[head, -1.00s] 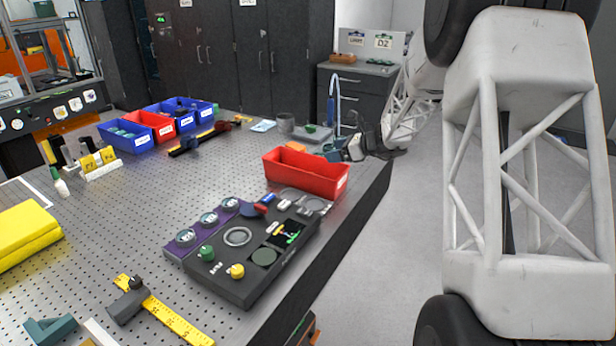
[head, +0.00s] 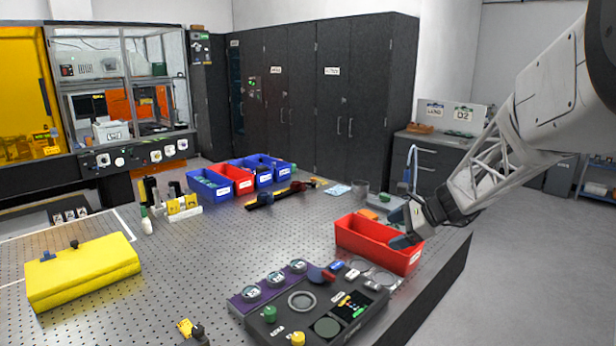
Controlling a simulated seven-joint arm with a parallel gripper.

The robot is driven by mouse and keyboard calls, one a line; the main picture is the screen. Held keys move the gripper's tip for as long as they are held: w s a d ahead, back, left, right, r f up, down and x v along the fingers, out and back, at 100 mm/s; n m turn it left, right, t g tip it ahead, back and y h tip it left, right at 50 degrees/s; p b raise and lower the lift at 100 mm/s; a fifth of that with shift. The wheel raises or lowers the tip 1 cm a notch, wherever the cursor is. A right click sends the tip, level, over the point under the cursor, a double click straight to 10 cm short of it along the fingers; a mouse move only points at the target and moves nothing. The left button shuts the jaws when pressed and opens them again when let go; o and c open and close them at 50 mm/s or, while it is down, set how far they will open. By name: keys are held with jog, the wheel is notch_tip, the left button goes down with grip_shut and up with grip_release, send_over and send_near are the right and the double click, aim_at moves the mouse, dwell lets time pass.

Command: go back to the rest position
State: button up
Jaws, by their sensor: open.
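My gripper (head: 405,230) is at the right of the table, in front of or over the right end of the red bin (head: 360,242) as seen from the head. Its fingertips are small and partly merge with the bin, so I cannot tell whether they touch it. I see nothing held between them. My white lattice arm reaches in from the upper right. The dark instrument panel (head: 345,322) lies in front of the bin, with a round ring, a green knob, a yellow knob and a small lit display. A purple strip (head: 243,303) with three round discs runs along its left side.
Blue and red bins (head: 237,187) stand at the back of the perforated table (head: 200,255). A yellow case (head: 82,272) lies at the left. A blue curved-neck item (head: 411,165) stands behind my gripper.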

jog(key=s+a+r+n+g+h, duration=0.1)
jog(key=s+a+n+h, duration=0.15)
jog(key=s, duration=0.45)
jog(key=s+a+r+n+g+h, duration=0.1)
jog(key=s+a+n, duration=0.1)
jog(key=s+n, duration=0.35)
jog(key=s+a+r+n+h, duration=0.1)
jog(key=s+a+r, duration=0.1)
jog(key=s, duration=0.7)
jog(key=s+d+f+n+h, duration=0.1)
jog(key=s+n+h, duration=0.4)
jog(key=s, duration=1.3)
jog(key=f+n, duration=0.1)
jog(key=n, duration=0.2)
jog(key=shift+s+d+n, duration=0.25)
jog(key=shift+d+n, duration=0.15)
